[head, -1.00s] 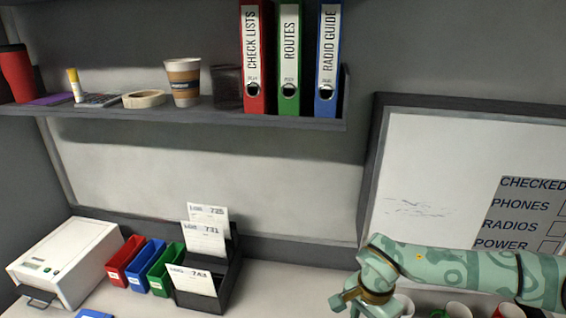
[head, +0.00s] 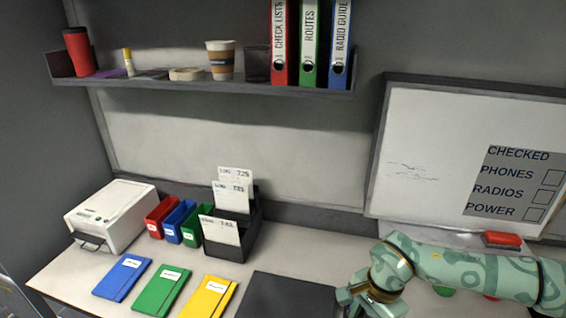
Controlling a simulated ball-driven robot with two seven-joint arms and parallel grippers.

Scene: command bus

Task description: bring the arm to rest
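My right arm, mint green with a darker pattern, comes in from the right edge over the desk. Its wrist bends down at a dark and brass-coloured joint. My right gripper (head: 358,306) is at the bottom edge, beside the right end of a dark mat (head: 285,297). Its fingertips are cut off or too unclear to tell whether it is open or shut, and I see nothing held in it. My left gripper is not in view.
Blue (head: 122,277), green (head: 161,290) and yellow (head: 208,298) folders lie at the desk's front. Behind them stand a white printer-like box (head: 112,215), small bins and a black card holder (head: 250,235). A whiteboard (head: 430,150) and a red eraser-like object (head: 502,240) are at right.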

